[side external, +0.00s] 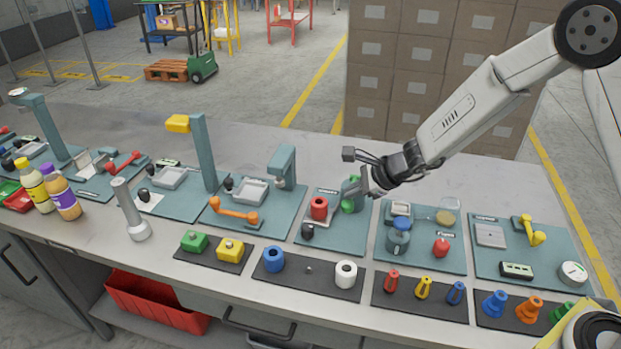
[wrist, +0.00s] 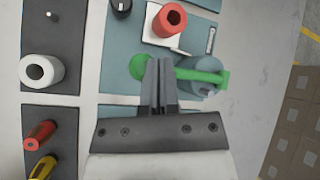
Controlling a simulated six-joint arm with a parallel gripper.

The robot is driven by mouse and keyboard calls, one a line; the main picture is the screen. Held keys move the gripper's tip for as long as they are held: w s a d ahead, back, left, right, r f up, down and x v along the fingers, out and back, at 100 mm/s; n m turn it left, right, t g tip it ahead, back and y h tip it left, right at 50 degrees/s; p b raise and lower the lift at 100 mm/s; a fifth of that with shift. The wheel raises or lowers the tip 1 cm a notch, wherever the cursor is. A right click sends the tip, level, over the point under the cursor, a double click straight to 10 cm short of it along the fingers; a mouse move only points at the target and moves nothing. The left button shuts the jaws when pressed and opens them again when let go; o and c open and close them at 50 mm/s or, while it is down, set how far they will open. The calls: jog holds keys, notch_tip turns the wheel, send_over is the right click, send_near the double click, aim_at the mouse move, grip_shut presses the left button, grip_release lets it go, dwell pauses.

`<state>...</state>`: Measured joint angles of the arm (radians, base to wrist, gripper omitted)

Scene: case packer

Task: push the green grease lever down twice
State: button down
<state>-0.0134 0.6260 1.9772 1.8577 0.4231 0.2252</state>
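The green grease lever (wrist: 205,75) runs sideways across the wrist view, from a round green knob (wrist: 139,66) to the grey-teal grease unit (wrist: 197,89). My gripper (wrist: 160,62) has its two fingers together, with nothing seen between them. The fingertips overlap the lever in the wrist view, just right of the knob, and hide part of the bar. In the side external view my gripper (side external: 368,188) is at the grease unit (side external: 353,187), close to the green knob (side external: 347,206). I cannot tell whether the fingers touch the lever.
A red hollow part (side external: 319,208) on a white plate and a black knob (side external: 308,230) are close by on the same teal panel. A jar with a blue lid (side external: 399,237) is to the right. Blue and white rings (side external: 346,274) stand in front.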

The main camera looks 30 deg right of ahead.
jog(key=shift+s+f, duration=0.15)
jog(key=shift+f, duration=0.7)
dwell(1.2)
jog(key=shift+r, duration=0.15)
dwell(0.5)
jog(key=shift+w+d+r, duration=0.1)
jog(key=shift+w+r, duration=0.05)
jog(key=shift+r, duration=0.7)
jog(key=shift+w+d+r, duration=0.1)
jog(key=shift+r, duration=0.7)
jog(key=shift+r, duration=0.15)
jog(key=shift+w+d+r, duration=0.15)
jog(key=shift+r, duration=1)
jog(key=shift+w+d+r, duration=0.1)
jog(key=shift+w+r, duration=0.05)
jog(key=shift+r, duration=1)
jog(key=shift+s, duration=0.15)
